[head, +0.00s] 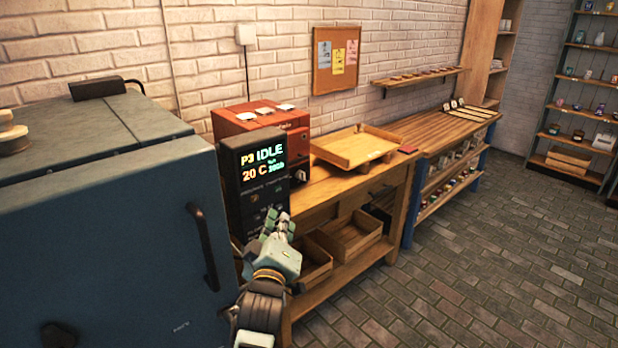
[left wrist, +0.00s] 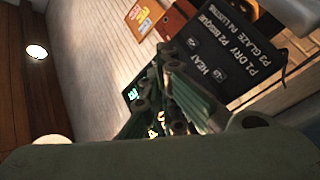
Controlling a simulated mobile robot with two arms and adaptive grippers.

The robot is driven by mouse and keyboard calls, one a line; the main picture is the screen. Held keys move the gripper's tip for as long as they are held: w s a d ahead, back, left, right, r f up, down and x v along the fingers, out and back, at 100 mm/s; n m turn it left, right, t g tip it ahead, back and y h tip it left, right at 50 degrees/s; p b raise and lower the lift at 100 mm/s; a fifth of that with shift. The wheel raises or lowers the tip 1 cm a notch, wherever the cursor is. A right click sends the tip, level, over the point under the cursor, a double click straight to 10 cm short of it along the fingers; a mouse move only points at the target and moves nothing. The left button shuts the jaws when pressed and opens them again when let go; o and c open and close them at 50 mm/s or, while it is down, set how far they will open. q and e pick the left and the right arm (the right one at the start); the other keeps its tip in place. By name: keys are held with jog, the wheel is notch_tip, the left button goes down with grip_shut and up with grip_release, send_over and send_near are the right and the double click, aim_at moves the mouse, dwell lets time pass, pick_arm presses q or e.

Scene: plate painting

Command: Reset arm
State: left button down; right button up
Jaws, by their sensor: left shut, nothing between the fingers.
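My left gripper (head: 277,222) is in front of the lower part of a black control box (head: 256,165). Its fingers are shut with nothing between them; they also show at the middle of the left wrist view (left wrist: 168,95). Whether the fingertips touch the box cannot be told. The box's lit display reads "P3 IDLE" and "20 C". In the left wrist view, a black panel (left wrist: 230,50) with program labels and a HEAT label appears turned around. My right gripper is in neither view.
A large blue-grey cabinet (head: 100,220) with a dark handle stands close on the left. A wooden workbench (head: 325,187) carries a red box (head: 245,118) and a wooden tray (head: 355,148), with open crates (head: 348,237) below. The paved floor (head: 480,250) on the right is clear.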

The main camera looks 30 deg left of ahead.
pick_arm(q)
jog(key=d+f+m+g+h, duration=0.2)
jog(key=d+f+m, duration=0.15)
jog(key=f, duration=0.85)
jog(key=d+f+m+g+h, duration=0.15)
jog(key=d+f, duration=0.25)
jog(key=f, duration=0.8)
jog(key=s+d+f+m+g+h, duration=0.15)
jog(key=s+f, duration=0.25)
jog(key=f, duration=0.4)
jog(key=s+d+f+m+g+h, duration=0.1)
jog(key=s+d+f+m+g, duration=0.15)
jog(key=s+f, duration=0.45)
jog(key=s+d+f+m+g+h, duration=0.15)
jog(key=s+f+m+g, duration=0.45)
jog(key=s+f, duration=2)
jog(key=s+a+f+m+g, duration=0.1)
jog(key=s+g, duration=0.2)
jog(key=s, duration=1.2)
jog(key=shift+s+a+f+m, duration=0.15)
jog(key=shift+s+m, duration=0.05)
jog(key=shift+m, duration=0.2)
